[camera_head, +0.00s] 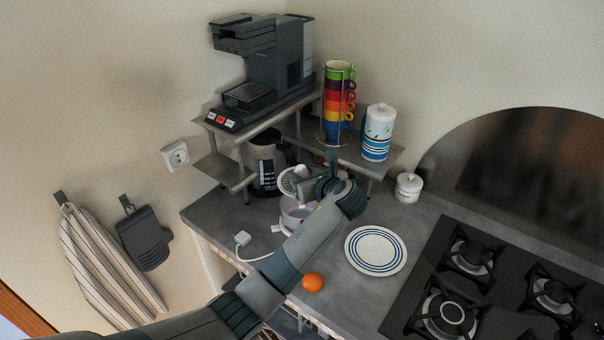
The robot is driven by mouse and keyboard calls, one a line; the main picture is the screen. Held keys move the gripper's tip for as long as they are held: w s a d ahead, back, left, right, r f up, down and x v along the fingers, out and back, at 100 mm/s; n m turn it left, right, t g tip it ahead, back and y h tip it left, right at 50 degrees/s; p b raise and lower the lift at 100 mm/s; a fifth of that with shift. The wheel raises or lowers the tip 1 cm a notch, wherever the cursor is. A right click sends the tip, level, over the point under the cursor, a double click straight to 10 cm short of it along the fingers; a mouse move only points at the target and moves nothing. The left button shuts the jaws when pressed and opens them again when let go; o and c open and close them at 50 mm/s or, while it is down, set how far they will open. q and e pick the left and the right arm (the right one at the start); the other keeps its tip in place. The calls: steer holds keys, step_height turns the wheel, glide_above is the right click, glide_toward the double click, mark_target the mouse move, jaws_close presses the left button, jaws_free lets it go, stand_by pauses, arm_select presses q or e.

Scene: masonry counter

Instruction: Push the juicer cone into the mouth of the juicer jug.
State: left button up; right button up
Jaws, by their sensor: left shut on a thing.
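My left gripper (308,186) is shut on the white juicer cone (290,179), which it holds tilted at its left side. The juicer jug (292,218) is a pale round vessel on the counter, just below the cone in the picture. My left forearm and wrist cover the right part of the jug. The cone appears above the jug's mouth and apart from it, but I cannot tell the exact gap. My right gripper is not in view.
A white plug (243,238) with a cord lies left of the jug. An orange (313,282) and a striped plate (376,251) are right of my arm. A gas hob (440,255) is at right.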

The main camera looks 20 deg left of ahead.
arm_select(q)
steer(key=shift+p, duration=0.6)
steer(key=shift+f+b, duration=0.3)
steer(key=shift+f, duration=0.15)
steer(key=shift+f+b, duration=0.65)
steer(key=shift+f, duration=1.8)
steer(key=shift+p, duration=0.55)
steer(key=shift+f, duration=1.1)
